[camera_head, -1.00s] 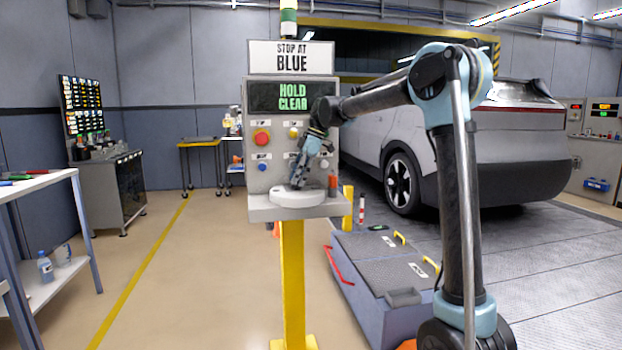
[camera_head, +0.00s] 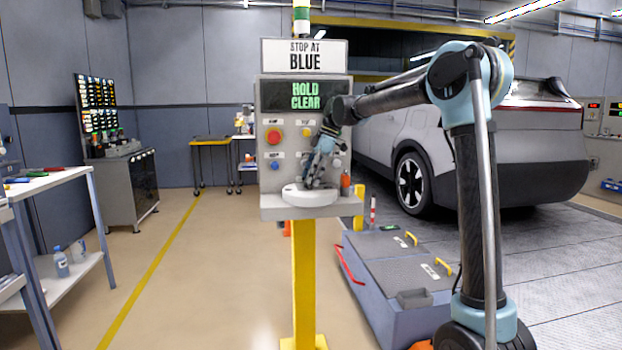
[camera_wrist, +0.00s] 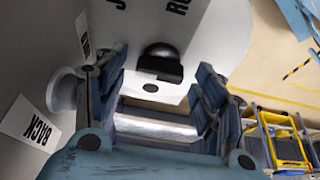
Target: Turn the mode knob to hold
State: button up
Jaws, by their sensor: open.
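The mode knob (camera_wrist: 160,60) is a dark knob with a pointer block on a white round dial plate (camera_wrist: 215,45) with partly cut-off black lettering. In the head view this white plate (camera_head: 308,196) lies on the ledge of the grey control panel. My gripper (camera_head: 314,182) points down just above the plate and hides the knob there. In the wrist view my open fingers (camera_wrist: 162,66) stand on either side of the knob, with gaps; I cannot tell whether they reach down around it. The panel screen (camera_head: 304,96) reads HOLD CLEAR in green.
The panel carries a red button (camera_head: 273,136), a yellow button (camera_head: 306,132) and a blue button (camera_head: 275,166) close behind my gripper. An orange object (camera_head: 346,182) stands at the ledge's right end. A sign (camera_head: 304,55) reads STOP AT BLUE. A car (camera_head: 480,140) stands behind right.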

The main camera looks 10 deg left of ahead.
jog(key=shift+r, duration=0.1)
jog(key=v, duration=1.1)
jog(key=shift+w+d+r, duration=0.15)
jog(key=shift+d+r, duration=0.1)
jog(key=shift+r, duration=0.05)
jog(key=s+d+f+m+t+h, duration=0.1)
jog(key=s+d+f+m, duration=0.35)
jog(key=d, duration=0.45)
jog(key=s+d+f+m+t, duration=0.1)
jog(key=s+d+f+m, duration=0.2)
jog(key=s+d, duration=0.4)
jog(key=s+d+f+m+t+h, duration=0.1)
jog(key=s+d+f+m, duration=0.3)
jog(key=d, duration=0.6)
jog(key=s+d+f+m, duration=0.3)
jog(key=s+d+f, duration=0.2)
jog(key=f, duration=0.3)
jog(key=s+d+f+m+h, duration=0.1)
jog(key=s+d+f+m, duration=0.3)
jog(key=s+f, duration=0.4)
jog(key=s+d+f+m+t+h, duration=0.1)
jog(key=s+d+f+m, duration=0.3)
jog(key=f, duration=0.4)
jog(key=s+d, duration=0.1)
jog(key=s, duration=0.1)
jog(key=shift+s+d, duration=0.3)
jog(key=shift+d, duration=0.1)
